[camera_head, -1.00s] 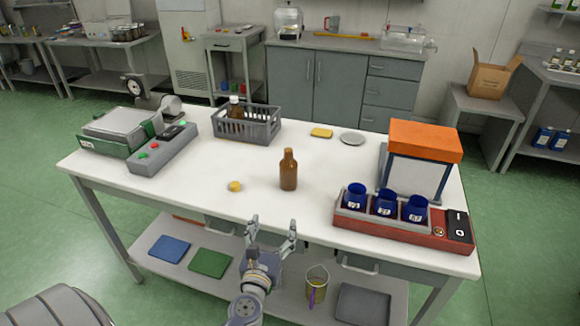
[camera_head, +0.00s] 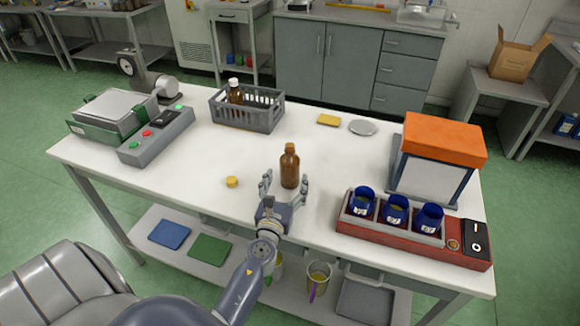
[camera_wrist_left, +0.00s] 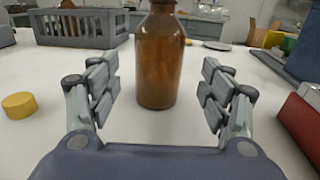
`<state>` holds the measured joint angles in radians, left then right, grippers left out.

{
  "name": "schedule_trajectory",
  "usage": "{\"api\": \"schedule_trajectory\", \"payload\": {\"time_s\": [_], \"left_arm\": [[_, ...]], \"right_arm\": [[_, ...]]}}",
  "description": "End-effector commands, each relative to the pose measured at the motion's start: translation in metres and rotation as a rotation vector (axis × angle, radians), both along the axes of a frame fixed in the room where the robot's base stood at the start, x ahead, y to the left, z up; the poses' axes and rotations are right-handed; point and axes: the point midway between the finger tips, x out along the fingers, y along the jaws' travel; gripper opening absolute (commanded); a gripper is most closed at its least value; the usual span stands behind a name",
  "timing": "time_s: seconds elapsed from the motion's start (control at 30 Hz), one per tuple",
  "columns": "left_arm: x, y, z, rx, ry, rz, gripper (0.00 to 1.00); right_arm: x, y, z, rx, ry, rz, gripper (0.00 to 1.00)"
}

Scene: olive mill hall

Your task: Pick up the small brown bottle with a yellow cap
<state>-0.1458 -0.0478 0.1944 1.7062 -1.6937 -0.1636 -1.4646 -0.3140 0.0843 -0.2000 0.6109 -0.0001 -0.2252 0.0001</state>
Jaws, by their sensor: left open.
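A brown bottle (camera_head: 290,165) stands upright near the front middle of the white table (camera_head: 180,200); it also shows in the left wrist view (camera_wrist_left: 160,55), its top cut off. I see no yellow cap on it. A separate small yellow cap-like disc (camera_head: 232,182) lies on the table to its left; it shows in the left wrist view (camera_wrist_left: 19,105). My left gripper (camera_head: 284,188) is open and empty at the bottle, also seen in the left wrist view (camera_wrist_left: 160,95). Its fingers lie left and right of the bottle's line, with gaps on both sides. My right gripper is not in view.
A grey crate (camera_head: 263,119) at the back holds a brown bottle with a white cap (camera_head: 235,92). A red rack (camera_head: 380,237) with blue cups and an orange-topped box (camera_head: 445,138) stand right. A scale (camera_head: 115,108) and control box stand left. A yellow block and grey dish lie behind.

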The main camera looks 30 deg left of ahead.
Motion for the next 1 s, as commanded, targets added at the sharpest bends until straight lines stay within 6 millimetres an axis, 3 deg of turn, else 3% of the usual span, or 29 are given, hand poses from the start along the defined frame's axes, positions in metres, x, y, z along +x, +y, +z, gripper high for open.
{"api": "schedule_trajectory", "payload": {"time_s": [0.27, 0.4, 0.7, 0.9, 1.0], "left_arm": [[0.031, 0.013, 0.014, 0.001, -0.002, 0.000, 0.72], [0.046, 0.019, 0.010, 0.001, 0.000, 0.000, 0.72], [0.050, 0.021, 0.009, 0.000, 0.001, 0.001, 0.72], [0.050, 0.021, 0.009, 0.000, 0.001, 0.001, 0.27], [0.050, 0.021, 0.009, 0.000, 0.001, 0.001, 0.11]], "right_arm": [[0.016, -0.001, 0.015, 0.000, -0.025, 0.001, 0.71], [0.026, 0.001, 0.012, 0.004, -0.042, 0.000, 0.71], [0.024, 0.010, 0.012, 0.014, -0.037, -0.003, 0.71], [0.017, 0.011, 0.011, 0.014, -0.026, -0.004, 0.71], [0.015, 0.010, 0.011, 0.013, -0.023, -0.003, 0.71]]}}
